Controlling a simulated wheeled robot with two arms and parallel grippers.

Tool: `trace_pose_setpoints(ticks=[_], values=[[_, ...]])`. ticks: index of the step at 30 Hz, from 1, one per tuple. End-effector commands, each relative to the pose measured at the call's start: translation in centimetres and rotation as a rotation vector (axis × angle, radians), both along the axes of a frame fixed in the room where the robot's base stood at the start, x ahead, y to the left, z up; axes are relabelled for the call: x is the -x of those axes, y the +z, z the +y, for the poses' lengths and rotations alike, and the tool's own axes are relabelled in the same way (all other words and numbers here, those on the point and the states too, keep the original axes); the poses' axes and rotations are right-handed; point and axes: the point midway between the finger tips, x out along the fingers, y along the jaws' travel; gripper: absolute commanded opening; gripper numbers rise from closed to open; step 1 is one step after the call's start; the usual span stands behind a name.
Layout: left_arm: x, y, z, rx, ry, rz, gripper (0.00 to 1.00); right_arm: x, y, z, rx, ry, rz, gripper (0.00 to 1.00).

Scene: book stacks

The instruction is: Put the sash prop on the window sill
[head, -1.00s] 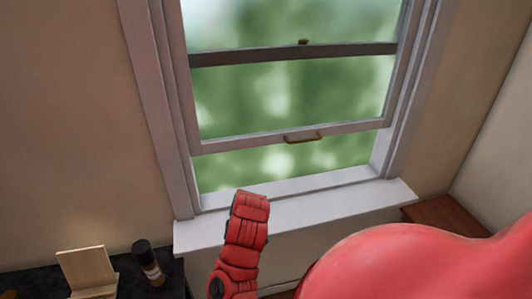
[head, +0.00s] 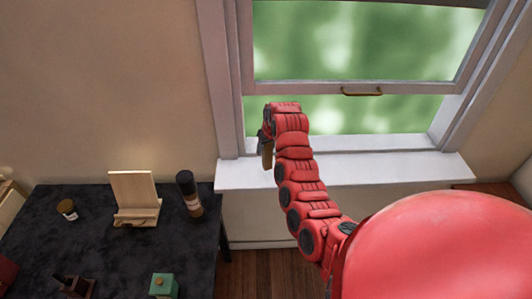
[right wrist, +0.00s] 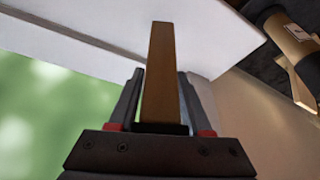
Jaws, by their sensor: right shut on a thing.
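The sash prop (head: 267,154) is a plain brown wooden bar. My right gripper (head: 264,141) is shut on it and holds it upright near the left end of the white window sill (head: 400,167). In the right wrist view the prop (right wrist: 160,65) stands out between the two fingers of the gripper (right wrist: 160,85), with the sill (right wrist: 215,40) behind it. I cannot tell whether the prop touches the sill. The window sash (head: 300,87) is raised, with an open gap below it. My left gripper is out of view.
A dark table (head: 85,235) stands at the left. It holds a wooden stand (head: 134,195), a dark bottle (head: 189,195), a green box (head: 163,286) and a small jar (head: 67,209). The right part of the sill is clear.

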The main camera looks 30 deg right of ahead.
Motion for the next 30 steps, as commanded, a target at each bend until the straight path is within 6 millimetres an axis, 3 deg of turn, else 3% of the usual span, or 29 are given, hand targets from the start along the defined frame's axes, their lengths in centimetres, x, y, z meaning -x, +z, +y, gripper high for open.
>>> trace_pose_setpoints(ticks=[4, 10, 22, 23, 27, 30], values=[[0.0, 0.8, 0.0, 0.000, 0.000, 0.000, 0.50, -0.1, -0.3, -0.1, 0.001, -0.001, -0.002, 0.00], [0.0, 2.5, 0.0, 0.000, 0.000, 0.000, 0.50, 0.0, -2.7, -0.1, -0.001, 0.000, 0.001, 0.00], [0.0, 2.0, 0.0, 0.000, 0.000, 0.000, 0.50, -0.2, -3.9, -0.1, 0.003, 0.000, -0.005, 0.00], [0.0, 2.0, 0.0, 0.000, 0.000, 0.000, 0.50, -0.2, -3.8, -0.1, 0.003, -0.001, -0.005, 0.51], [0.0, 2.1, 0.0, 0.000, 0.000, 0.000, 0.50, -0.2, -3.7, -0.1, 0.002, -0.001, -0.004, 0.76], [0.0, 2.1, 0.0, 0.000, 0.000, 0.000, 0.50, -0.1, -3.7, -0.1, 0.002, -0.001, -0.004, 0.79]])
